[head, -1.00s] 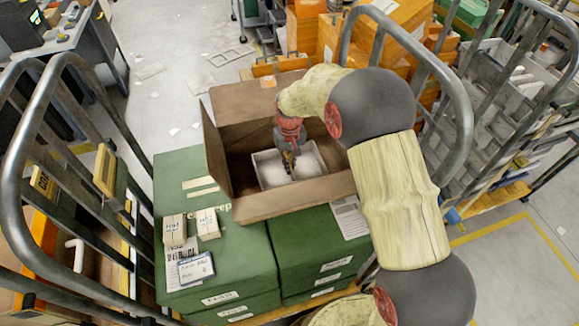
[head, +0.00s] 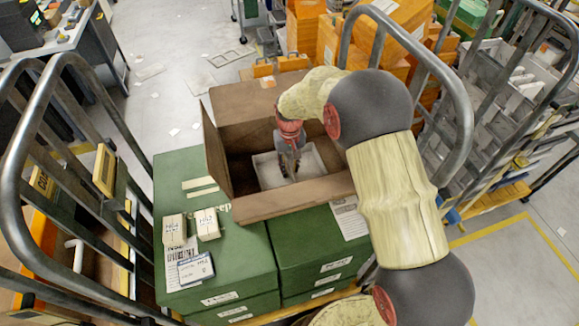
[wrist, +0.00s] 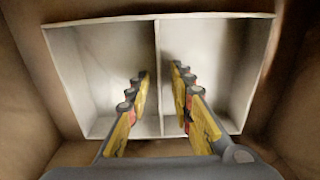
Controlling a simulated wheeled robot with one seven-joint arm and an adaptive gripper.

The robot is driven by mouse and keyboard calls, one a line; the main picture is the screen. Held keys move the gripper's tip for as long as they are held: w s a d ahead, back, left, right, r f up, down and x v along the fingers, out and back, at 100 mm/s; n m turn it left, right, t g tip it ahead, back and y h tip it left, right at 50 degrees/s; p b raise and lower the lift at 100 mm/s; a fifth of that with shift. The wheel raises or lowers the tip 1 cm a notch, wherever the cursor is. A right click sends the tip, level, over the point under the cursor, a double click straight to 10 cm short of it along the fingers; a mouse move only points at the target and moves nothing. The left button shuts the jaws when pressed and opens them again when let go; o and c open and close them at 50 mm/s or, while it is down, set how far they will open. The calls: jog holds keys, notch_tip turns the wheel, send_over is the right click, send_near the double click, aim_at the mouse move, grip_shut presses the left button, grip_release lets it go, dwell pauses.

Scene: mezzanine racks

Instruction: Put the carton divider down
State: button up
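The carton divider (wrist: 97,28) is a pale, shallow, tray-like piece with one middle partition. It lies low inside the open brown carton (head: 295,204), and it shows in the head view (head: 268,173) as well. My gripper (wrist: 160,80) is open, reaching down into the carton over the divider. Its two fingers stand on either side of the middle partition, with a visible gap on each side. In the head view my gripper (head: 290,168) hides part of the partition. Whether the divider touches the carton floor all round cannot be told.
The carton stands on green boxes (head: 215,270) with its flaps open. Two small cream boxes (head: 208,224) and a label card (head: 196,268) lie at the left. Metal rails (head: 18,180) rise on both sides. Orange boxes (head: 305,35) stand behind.

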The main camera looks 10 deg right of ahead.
jog(key=s+d+r+t+p, duration=0.1)
jog(key=s+r, duration=0.1)
jog(key=r, duration=0.8)
jog(key=s+d+r+p, duration=0.1)
jog(key=s+d+r, duration=0.1)
jog(key=r, duration=0.8)
jog(key=s+d+r+m+t, duration=0.15)
jog(key=s+d+r, duration=0.25)
jog(key=s+r, duration=0.45)
jog(key=s+d+r+t, duration=0.1)
jog(key=s+d, duration=0.1)
jog(key=s, duration=0.8)
jog(key=s+d+r+t, duration=0.1)
jog(key=s+d+t, duration=0.1)
jog(key=s, duration=0.7)
jog(key=shift+s+d+r+m, duration=0.25)
jog(key=shift+s+d+m, duration=0.2)
jog(key=shift+d, duration=0.3)
jog(key=shift+w, duration=0.1)
